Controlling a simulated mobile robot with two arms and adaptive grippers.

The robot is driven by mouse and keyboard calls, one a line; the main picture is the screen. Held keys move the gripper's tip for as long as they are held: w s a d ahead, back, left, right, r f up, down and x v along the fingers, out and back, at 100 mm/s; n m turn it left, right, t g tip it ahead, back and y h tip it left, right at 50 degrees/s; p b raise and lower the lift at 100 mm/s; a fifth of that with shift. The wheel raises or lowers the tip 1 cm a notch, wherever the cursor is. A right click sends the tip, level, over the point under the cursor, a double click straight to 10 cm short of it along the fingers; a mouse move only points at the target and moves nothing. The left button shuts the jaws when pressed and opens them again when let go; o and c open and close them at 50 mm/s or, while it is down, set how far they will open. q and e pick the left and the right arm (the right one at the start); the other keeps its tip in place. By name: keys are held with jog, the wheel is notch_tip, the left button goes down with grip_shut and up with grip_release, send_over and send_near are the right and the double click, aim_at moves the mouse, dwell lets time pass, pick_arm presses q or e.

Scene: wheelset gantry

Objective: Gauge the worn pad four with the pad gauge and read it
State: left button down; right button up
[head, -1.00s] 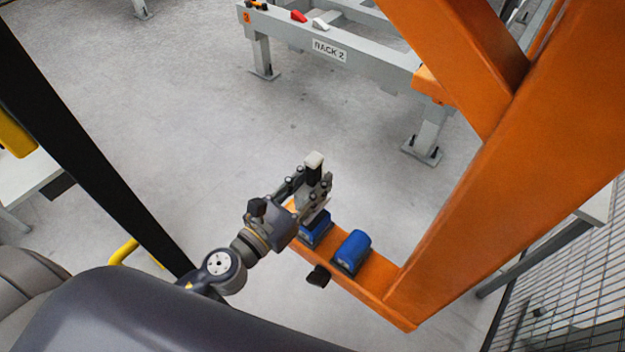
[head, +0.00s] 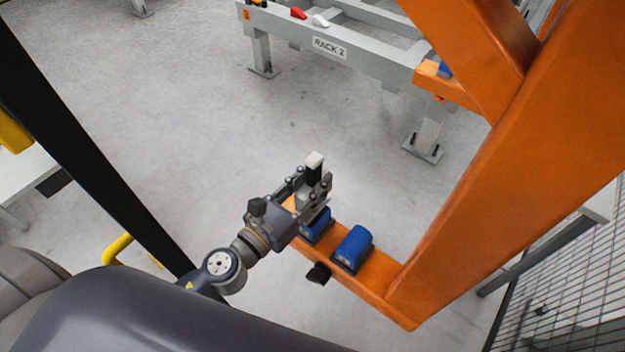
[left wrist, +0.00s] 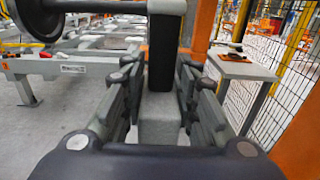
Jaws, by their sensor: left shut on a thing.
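My left gripper (head: 308,190) is shut on the pad gauge (head: 314,165), a tool with a black handle, a pale cap and a grey lower body. The gauge also shows between the fingers in the left wrist view (left wrist: 165,60). In the head view its lower end is at a blue pad (head: 317,226) on an orange beam; I cannot tell whether they touch. A second blue pad (head: 352,248) sits to the right on the same beam. Which pad is number four cannot be read, nor can any gauge reading. My right gripper is not in view.
The orange gantry beam (head: 375,279) joins a thick orange post (head: 500,170) at the right. A grey rack marked RACK 2 (head: 345,50) stands behind. A mesh fence (head: 560,270) is at the far right. The floor between gripper and rack is clear.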

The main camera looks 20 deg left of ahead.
aim_at(312, 161)
pick_arm(q)
jog(key=shift+f+b, duration=0.95)
jog(key=shift+f, duration=0.05)
jog(key=shift+r, duration=0.15)
dwell(0.7)
jog(key=shift+r+p, duration=4.5)
jog(key=shift+p, duration=0.15)
jog(key=shift+f, duration=0.1)
